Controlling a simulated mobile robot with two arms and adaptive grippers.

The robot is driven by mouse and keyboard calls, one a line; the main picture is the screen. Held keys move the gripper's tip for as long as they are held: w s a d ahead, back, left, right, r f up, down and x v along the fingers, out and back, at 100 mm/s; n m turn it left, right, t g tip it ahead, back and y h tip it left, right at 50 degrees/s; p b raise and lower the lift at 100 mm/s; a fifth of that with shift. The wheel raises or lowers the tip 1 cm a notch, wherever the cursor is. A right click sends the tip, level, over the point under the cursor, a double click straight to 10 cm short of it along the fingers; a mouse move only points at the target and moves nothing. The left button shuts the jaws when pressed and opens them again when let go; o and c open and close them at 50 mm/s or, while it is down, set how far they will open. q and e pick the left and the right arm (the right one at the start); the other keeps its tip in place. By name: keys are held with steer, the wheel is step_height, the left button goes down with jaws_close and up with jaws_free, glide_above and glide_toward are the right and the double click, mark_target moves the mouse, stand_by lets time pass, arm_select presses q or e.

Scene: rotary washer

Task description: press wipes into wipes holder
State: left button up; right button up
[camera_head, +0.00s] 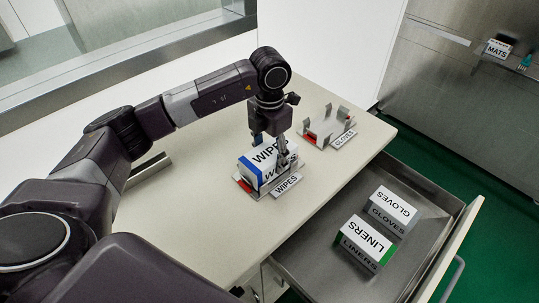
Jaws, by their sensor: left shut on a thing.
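The wipes box (258,170), white with a blue end and the word WIPES, is at the wipes holder on the counter. The wipes holder (262,194) is a grey metal tray with red parts and a WIPES label in front. The box looks to sit in or just over it; I cannot tell whether it is fully down. My left gripper (272,152) comes down from above and is shut on the wipes box; its fingers partly hide the box's top. My right gripper is not in view.
An empty gloves holder (322,128) stands behind and right on the counter (200,232). An open drawer (330,275) at the right holds a gloves box (392,206) and a liners box (364,240). A mats shelf (497,48) is on the far wall.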

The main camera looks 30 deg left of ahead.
arm_select(q)
steer(key=shift+f, duration=0.2)
stand_by(0.5)
steer(key=o, duration=1.5)
steer(key=shift+c, duration=0.2)
step_height(320, 180, up, 12)
